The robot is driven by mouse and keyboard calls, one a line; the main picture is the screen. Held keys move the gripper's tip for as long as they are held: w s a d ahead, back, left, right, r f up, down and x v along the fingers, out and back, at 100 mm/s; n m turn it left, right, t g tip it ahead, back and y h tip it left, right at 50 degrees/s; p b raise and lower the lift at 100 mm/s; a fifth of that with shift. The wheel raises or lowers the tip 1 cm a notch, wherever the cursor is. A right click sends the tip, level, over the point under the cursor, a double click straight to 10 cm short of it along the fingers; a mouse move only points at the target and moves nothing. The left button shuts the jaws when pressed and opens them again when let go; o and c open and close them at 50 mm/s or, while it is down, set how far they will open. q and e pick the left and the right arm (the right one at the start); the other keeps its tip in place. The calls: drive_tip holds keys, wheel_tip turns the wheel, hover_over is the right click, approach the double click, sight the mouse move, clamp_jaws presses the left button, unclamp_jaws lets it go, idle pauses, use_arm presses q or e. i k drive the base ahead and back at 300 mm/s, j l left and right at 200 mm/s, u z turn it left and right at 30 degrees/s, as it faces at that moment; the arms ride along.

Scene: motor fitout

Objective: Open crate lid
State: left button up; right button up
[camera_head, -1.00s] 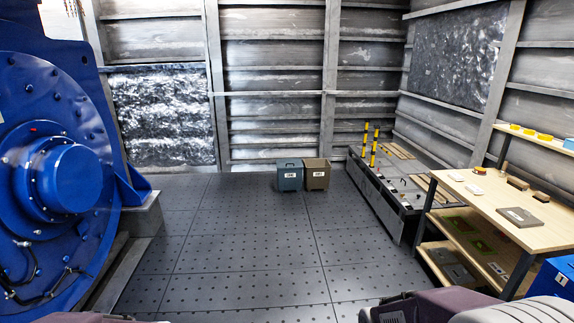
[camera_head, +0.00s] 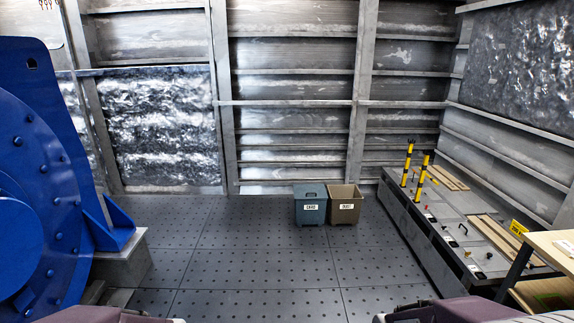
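Two small bins stand side by side on the floor near the back wall. The blue-grey bin (camera_head: 310,210) has a flat top that looks like a closed lid with a handle, and a white label. The brown bin (camera_head: 344,207) on its right looks open at the top. A long, low grey crate-like box (camera_head: 424,238) stands at the right with a flat top carrying small fittings. I cannot tell which of these is the task's crate. Only parts of my arms show at the bottom edge; neither gripper is in view.
A large blue machine (camera_head: 35,170) on a grey block (camera_head: 122,262) fills the left side. Yellow-black posts (camera_head: 421,178) and wooden slats (camera_head: 492,232) are on the long box. A wooden workbench (camera_head: 555,246) is at the lower right. The floor (camera_head: 250,262) between is clear.

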sight(307, 191)
drive_tip(key=i, duration=3.5)
drive_tip(key=i+z, duration=0.15)
drive_tip(key=i, duration=0.4)
drive_tip(key=i+j+z, duration=0.2)
drive_tip(key=i, duration=0.3)
drive_tip(key=i+j+z, duration=0.15)
drive_tip(key=i, duration=0.35)
drive_tip(key=i+j+z, duration=0.2)
drive_tip(key=i, duration=0.35)
drive_tip(key=j, duration=0.1)
